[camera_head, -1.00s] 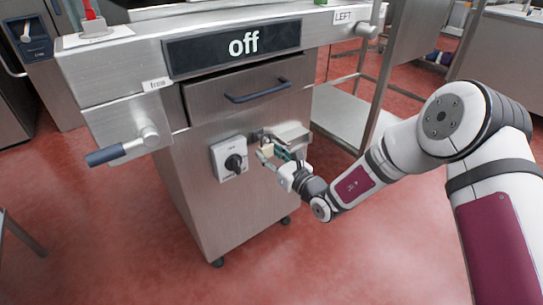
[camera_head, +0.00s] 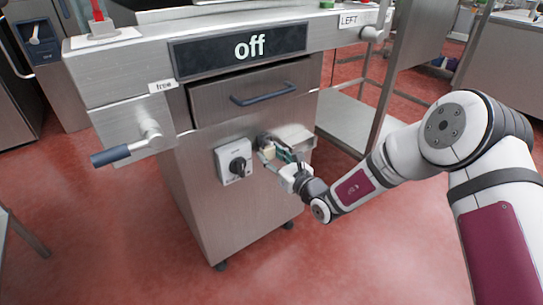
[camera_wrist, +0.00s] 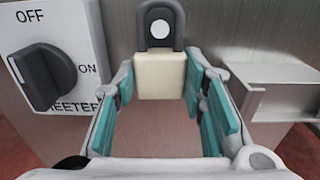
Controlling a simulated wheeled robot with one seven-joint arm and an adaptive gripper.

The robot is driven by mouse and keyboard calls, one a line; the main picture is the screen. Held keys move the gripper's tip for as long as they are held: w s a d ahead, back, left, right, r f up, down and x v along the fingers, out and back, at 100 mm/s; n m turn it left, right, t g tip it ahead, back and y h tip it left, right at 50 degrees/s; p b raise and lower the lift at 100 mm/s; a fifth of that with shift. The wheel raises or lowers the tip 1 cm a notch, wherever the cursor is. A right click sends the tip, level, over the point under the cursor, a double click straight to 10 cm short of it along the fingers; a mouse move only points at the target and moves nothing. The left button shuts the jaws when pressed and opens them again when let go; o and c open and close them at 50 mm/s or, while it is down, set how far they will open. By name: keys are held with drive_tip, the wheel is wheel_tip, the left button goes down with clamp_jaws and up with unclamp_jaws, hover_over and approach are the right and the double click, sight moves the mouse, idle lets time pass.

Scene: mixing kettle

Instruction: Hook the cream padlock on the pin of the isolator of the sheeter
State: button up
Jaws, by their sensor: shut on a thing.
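The cream padlock (camera_wrist: 160,76) is held upright between the teal pads of my gripper (camera_wrist: 163,92). Its dark shackle (camera_wrist: 146,22) points up, and a pale round spot shows inside it. I cannot tell whether this is the pin's end, or whether the shackle is around the pin. In the head view the padlock (camera_head: 268,152) is small and partly hidden by my gripper (camera_head: 278,154), close to the cabinet front. The isolator (camera_head: 235,160) is a pale box with a dark knob, just left of the padlock. It also shows in the wrist view (camera_wrist: 82,22), marked OFF, ON and SHEETER.
A metal box-like holder (camera_wrist: 290,74) sits just right of my gripper. The cabinet (camera_head: 220,220) carries a drawer (camera_head: 250,92), an "off" display (camera_head: 215,52) and a lever (camera_head: 120,153) at left. Red floor (camera_head: 350,250) is clear in front.

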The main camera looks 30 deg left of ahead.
drive_tip(key=shift+a+f+b, duration=0.25)
drive_tip(key=shift+f+b, duration=0.05)
drive_tip(key=shift+f, duration=0.2)
idle(0.4)
drive_tip(key=o, duration=1.2)
drive_tip(key=shift+o, duration=0.5)
drive_tip(key=o, duration=0.4)
drive_tip(key=shift+d, duration=0.1)
drive_tip(key=shift+p+v, duration=1.15)
drive_tip(key=shift+v, duration=2.3)
